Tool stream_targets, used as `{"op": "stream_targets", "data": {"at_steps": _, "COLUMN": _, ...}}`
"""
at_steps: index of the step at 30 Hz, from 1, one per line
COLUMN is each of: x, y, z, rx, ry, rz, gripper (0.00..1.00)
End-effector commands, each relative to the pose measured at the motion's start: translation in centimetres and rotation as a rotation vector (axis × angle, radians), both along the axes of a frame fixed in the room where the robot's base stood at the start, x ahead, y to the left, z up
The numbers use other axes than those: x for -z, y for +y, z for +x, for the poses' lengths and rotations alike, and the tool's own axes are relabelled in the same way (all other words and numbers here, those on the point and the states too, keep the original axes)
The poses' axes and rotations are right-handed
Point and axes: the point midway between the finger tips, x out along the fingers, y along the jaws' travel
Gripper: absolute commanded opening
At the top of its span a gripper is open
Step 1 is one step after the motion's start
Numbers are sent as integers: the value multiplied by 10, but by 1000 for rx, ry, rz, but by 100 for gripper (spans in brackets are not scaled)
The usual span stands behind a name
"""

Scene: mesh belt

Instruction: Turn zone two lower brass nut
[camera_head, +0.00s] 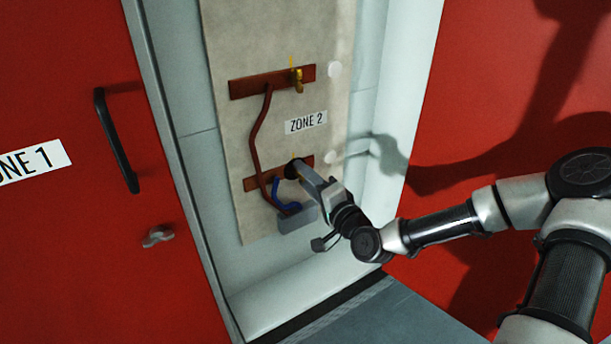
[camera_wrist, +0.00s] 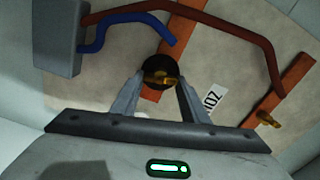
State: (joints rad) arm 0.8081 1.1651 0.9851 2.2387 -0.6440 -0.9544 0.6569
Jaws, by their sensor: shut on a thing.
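The lower brass nut (camera_wrist: 160,77) sits on a dark round base on the lower copper bar (camera_wrist: 153,95), under the ZONE 2 label (camera_head: 306,122). My gripper (camera_wrist: 158,80) is shut on it, with one finger on each side in the wrist view. In the head view my gripper (camera_head: 297,168) reaches the right part of the lower bar (camera_head: 250,184) and hides most of the nut. The upper brass nut (camera_head: 297,80) stands on the upper copper bar (camera_head: 262,83), apart from my gripper; it also shows in the wrist view (camera_wrist: 268,119).
A dark red cable (camera_head: 258,135) runs from the upper bar down to a grey box (camera_head: 297,220). A short blue cable (camera_head: 277,195) is close to my gripper. A red ZONE 1 door (camera_head: 80,240) is at left; a red panel (camera_head: 450,90) is at right.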

Motion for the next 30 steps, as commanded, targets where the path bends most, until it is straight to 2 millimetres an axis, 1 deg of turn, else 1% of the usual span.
{"op": "stream_targets", "data": {"at_steps": 6, "x": 1, "y": 0, "z": 0, "rx": 0, "ry": 71, "rz": 102, "gripper": 18}}
{"op": "stream_targets", "data": {"at_steps": 12, "x": 1, "y": 0, "z": 0, "rx": 0, "ry": 104, "rz": 153, "gripper": 18}}
{"op": "stream_targets", "data": {"at_steps": 28, "x": 1, "y": 0, "z": 0, "rx": 0, "ry": 118, "rz": 173, "gripper": 18}}
{"op": "stream_targets", "data": {"at_steps": 29, "x": 1, "y": 0, "z": 0, "rx": 0, "ry": 118, "rz": 173, "gripper": 42}}
{"op": "stream_targets", "data": {"at_steps": 30, "x": 1, "y": 0, "z": 0, "rx": 0, "ry": 118, "rz": 171, "gripper": 49}}
